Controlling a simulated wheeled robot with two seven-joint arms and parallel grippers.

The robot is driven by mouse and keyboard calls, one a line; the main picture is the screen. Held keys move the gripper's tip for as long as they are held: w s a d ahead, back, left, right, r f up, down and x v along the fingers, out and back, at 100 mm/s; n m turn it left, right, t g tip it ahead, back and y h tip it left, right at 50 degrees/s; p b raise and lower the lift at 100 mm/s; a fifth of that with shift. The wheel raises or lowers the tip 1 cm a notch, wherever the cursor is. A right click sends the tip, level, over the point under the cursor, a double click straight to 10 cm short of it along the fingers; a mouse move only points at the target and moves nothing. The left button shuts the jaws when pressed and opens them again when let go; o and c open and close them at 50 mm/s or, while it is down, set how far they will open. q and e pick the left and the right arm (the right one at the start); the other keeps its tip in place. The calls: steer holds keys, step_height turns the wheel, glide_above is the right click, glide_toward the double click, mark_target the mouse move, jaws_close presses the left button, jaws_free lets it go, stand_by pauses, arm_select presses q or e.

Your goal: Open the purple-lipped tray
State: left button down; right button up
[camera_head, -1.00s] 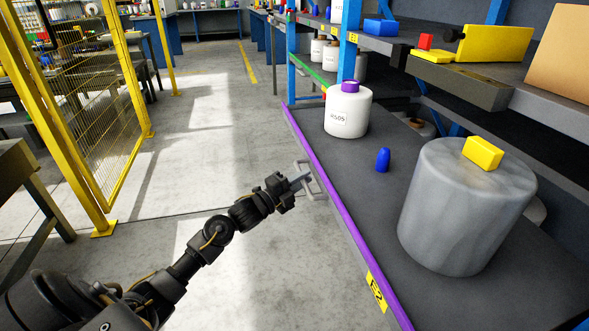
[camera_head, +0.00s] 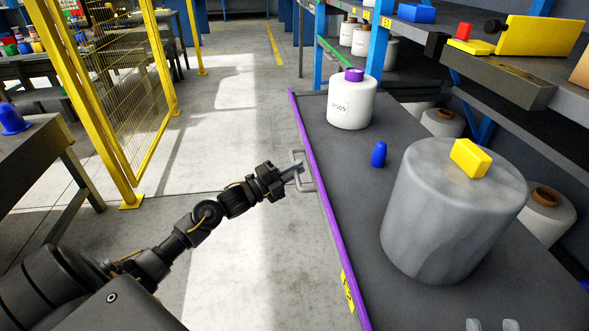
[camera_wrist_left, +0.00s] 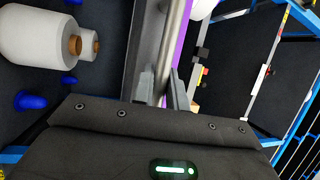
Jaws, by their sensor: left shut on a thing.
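The purple-lipped tray (camera_head: 332,232) is a dark grey shelf tray with a purple front lip and a yellow label. It stands out from the rack into the aisle. Its grey handle (camera_head: 308,174) sticks out from the lip. My left gripper (camera_head: 296,170) is shut on the handle. In the left wrist view the handle bar (camera_wrist_left: 177,38) runs between the fingers (camera_wrist_left: 164,92), beside the purple lip. Two pale grey fingertips, apart, at the bottom edge of the head view appear to be my right gripper (camera_head: 491,325); the rest of it is out of frame.
On the tray stand a white bobbin with purple top (camera_head: 351,103), a small blue object (camera_head: 379,155) and a large grey drum (camera_head: 445,225) bearing a yellow block (camera_head: 468,157). A yellow fence (camera_head: 110,90) stands left; the aisle floor between is clear.

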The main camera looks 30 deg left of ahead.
arm_select(q)
steer(key=c, duration=1.4)
jaws_free()
steer(key=shift+s, duration=0.1)
